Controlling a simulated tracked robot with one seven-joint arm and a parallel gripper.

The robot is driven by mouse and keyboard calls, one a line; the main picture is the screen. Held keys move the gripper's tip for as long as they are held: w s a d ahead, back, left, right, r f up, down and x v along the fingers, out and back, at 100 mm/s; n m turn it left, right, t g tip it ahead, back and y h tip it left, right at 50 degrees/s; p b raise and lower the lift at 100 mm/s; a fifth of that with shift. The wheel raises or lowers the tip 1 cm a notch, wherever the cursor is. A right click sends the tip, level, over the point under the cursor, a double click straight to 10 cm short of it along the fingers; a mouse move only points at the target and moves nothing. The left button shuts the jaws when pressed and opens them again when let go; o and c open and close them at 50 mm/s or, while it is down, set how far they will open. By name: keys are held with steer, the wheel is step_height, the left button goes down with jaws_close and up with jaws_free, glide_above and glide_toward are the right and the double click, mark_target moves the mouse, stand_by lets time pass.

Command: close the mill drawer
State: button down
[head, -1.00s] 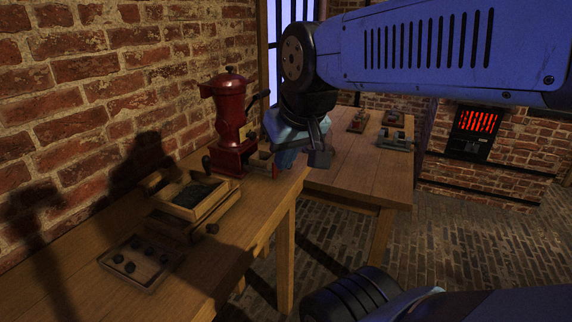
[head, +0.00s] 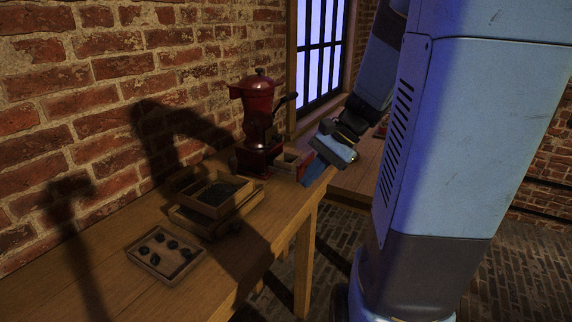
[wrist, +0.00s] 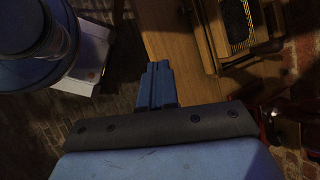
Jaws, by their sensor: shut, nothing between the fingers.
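The red mill (head: 257,108) stands upright on the wooden bench against the brick wall, its crank handle pointing right. Its small wooden drawer (head: 290,160) sticks out of the red base, to the right, so it is open. My gripper (head: 312,178) is just right of the drawer's outer end, fingers shut and empty, pointing down and left. I cannot tell whether the fingertips touch the drawer. In the wrist view my shut gripper (wrist: 159,70) is over the bench edge. The drawer is not clear there; only a dim red part of the mill (wrist: 268,125) shows at right.
A wooden box of dark grains (head: 218,192) sits on a larger wooden frame (head: 205,222) left of the mill. A shallow tray (head: 160,268) with several dark lumps lies nearer. A barred window (head: 320,55) is behind. The bench's front edge drops to the brick floor.

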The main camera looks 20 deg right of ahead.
steer(key=w+d+f+m+t+y, duration=0.1)
steer(key=w+d+f+m+t, duration=0.1)
steer(key=d+f+m+t, duration=0.35)
steer(key=w+d+f+m+t+y, duration=0.1)
steer(key=w+d+f+m+t, duration=0.15)
steer(key=d+m, duration=0.55)
steer(key=w+d+f+m+t+y, duration=0.1)
steer(key=w+d+f+m+t, duration=0.25)
steer(key=d, duration=0.65)
steer(key=w+a+t, duration=0.1)
steer(key=w+a, duration=0.7)
steer(key=w, duration=0.1)
steer(key=shift+w+a, duration=0.15)
steer(key=shift+a, duration=0.25)
steer(key=shift+r, duration=0.1)
